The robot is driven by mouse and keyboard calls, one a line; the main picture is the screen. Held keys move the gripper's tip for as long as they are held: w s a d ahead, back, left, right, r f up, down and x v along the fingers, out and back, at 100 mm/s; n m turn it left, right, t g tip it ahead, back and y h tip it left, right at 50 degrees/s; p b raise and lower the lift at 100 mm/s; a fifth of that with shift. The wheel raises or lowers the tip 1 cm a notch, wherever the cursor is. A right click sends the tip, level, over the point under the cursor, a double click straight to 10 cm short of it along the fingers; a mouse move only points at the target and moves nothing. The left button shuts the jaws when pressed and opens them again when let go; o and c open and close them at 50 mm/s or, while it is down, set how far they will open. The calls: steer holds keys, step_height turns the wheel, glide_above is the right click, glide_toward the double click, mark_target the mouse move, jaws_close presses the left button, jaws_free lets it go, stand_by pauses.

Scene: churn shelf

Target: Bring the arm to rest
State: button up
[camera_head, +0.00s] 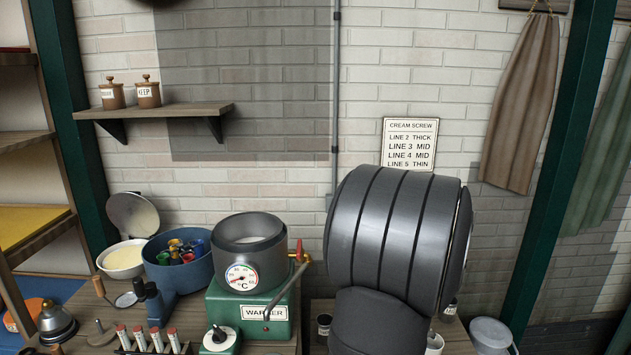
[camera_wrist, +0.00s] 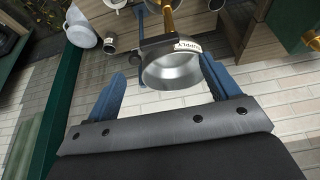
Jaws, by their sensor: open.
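In the wrist view my gripper (camera_wrist: 162,68) has its two blue fingers spread wide apart. A grey metal cup (camera_wrist: 172,72) with a white label shows upside down between and beyond the fingers. No finger is seen closed on it, and I cannot tell how far off it is. In the head view my gripper is not visible; my large dark arm link fills the centre right and hides part of the bench.
The green warmer (camera_head: 252,312) carries a grey pot with a dial. A blue tub (camera_head: 178,262) and a cream-filled bowl (camera_head: 122,259) stand left of it. A wooden shelf (camera_head: 155,110) holds two brown jars. A grey pail (camera_head: 491,337) is at lower right.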

steer(key=v, duration=0.9)
steer(key=x, duration=1.7)
steer(key=shift+w+f, duration=0.1)
steer(key=shift+f, duration=0.2)
steer(key=shift+s+a+r+m+g+h, duration=0.1)
steer(key=shift+s+a+m+g+h, duration=0.5)
steer(key=shift+m, duration=2.35)
steer(key=shift+s+a+r+m+g+h, duration=0.1)
steer(key=shift+a+m+g+h, duration=0.55)
steer(key=shift+m, duration=2.25)
steer(key=shift+s+a+r+m+g+h, duration=0.2)
steer(key=shift+m+g+h, duration=0.75)
steer(key=shift+m, duration=2)
steer(key=shift+f, duration=0.1)
steer(key=shift+s, duration=0.1)
